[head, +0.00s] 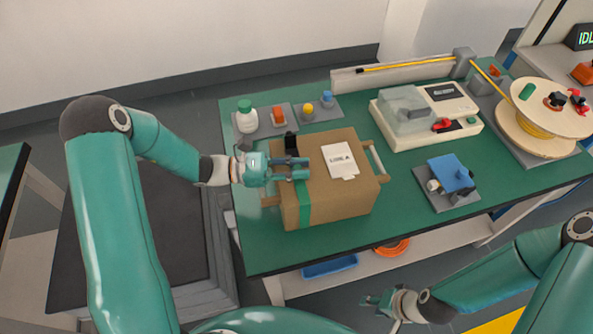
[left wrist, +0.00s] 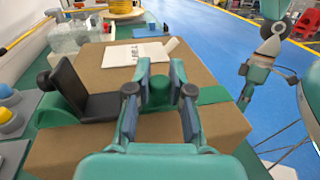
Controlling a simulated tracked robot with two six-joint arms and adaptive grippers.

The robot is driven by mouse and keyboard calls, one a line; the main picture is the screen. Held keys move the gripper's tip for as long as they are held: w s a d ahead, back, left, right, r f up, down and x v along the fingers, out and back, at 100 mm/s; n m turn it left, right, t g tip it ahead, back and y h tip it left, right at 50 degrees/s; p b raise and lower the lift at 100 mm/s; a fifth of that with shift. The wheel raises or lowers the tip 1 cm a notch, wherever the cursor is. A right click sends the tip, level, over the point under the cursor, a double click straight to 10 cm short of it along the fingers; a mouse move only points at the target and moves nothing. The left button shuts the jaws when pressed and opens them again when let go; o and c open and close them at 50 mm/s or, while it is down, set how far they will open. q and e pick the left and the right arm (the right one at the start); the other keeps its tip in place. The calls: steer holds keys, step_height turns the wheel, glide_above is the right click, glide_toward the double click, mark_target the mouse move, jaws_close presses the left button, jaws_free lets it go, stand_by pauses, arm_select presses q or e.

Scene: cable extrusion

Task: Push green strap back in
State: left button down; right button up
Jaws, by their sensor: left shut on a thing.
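The green strap (head: 304,205) runs over the top and down the front side of a brown cardboard box (head: 340,198). In the left wrist view the strap (left wrist: 214,95) crosses the box top, with a black upright clip (left wrist: 82,90) on it at the left. My left gripper (head: 305,168) is over the box top at the strap. In the left wrist view its fingers (left wrist: 160,75) are on either side of the green strap, shut on it; the exact contact is partly hidden. My right gripper (head: 376,302) is away from the table, low in the head view, too small to read.
A white label card (head: 340,160) lies on the box. A bottle (head: 246,116) and small coloured parts stand behind it. A white machine (head: 426,114), a blue-topped fixture (head: 448,182) and a cable spool (head: 541,118) stand to the right. The green table's (head: 262,248) front strip is clear.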

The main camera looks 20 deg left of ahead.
arm_select(q)
steer(key=c, duration=1)
jaws_free()
steer(key=shift+s+a, duration=0.15)
steer(key=shift+a, duration=0.3)
steer(key=v, duration=1.1)
